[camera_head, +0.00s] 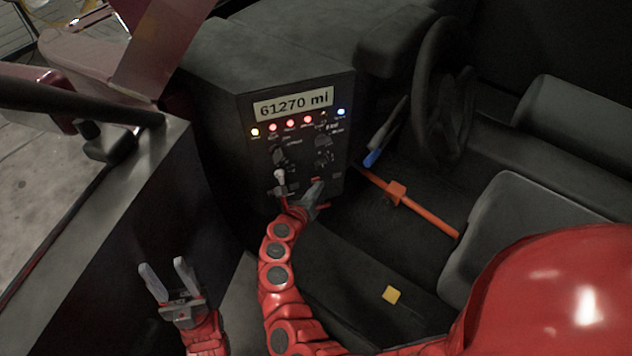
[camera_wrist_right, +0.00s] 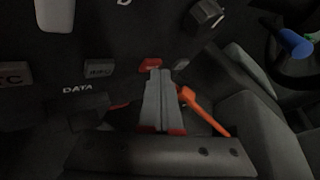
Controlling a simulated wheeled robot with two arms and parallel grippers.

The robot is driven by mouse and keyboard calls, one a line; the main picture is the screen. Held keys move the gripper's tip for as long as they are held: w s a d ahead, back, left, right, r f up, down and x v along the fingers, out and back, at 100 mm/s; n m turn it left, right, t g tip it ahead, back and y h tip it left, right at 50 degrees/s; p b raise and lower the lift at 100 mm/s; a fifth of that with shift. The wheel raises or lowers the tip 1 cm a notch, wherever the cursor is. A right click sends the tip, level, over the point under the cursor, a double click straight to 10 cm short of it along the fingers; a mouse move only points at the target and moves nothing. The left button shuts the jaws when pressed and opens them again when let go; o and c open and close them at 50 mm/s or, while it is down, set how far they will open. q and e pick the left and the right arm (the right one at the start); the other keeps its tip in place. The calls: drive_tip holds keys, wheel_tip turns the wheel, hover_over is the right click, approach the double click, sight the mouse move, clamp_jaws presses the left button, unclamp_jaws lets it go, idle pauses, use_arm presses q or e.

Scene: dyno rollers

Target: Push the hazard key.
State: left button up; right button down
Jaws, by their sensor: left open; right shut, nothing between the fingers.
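A small red key, which looks like the hazard key (camera_head: 316,180), sits low on the dark dashboard panel. In the right wrist view the red key (camera_wrist_right: 151,63) is just beyond my fingertips, partly covered by them. My right gripper (camera_head: 318,186) is shut and empty, with its tips (camera_wrist_right: 160,71) at the lower edge of the red key. I cannot tell whether they touch it. My left gripper (camera_head: 165,265) is open and empty, low at the left, well away from the panel.
The panel also has a mileage display (camera_head: 292,104), several lit lamps, knobs and a light-tipped lever (camera_head: 280,178). Other dark keys (camera_wrist_right: 100,68) sit left of the red one. An orange bar (camera_head: 430,215) and the steering wheel (camera_head: 440,90) are at the right.

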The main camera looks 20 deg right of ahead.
drive_tip(key=shift+s, duration=0.5)
drive_tip(key=s, duration=0.6)
drive_tip(key=shift+d, duration=0.2)
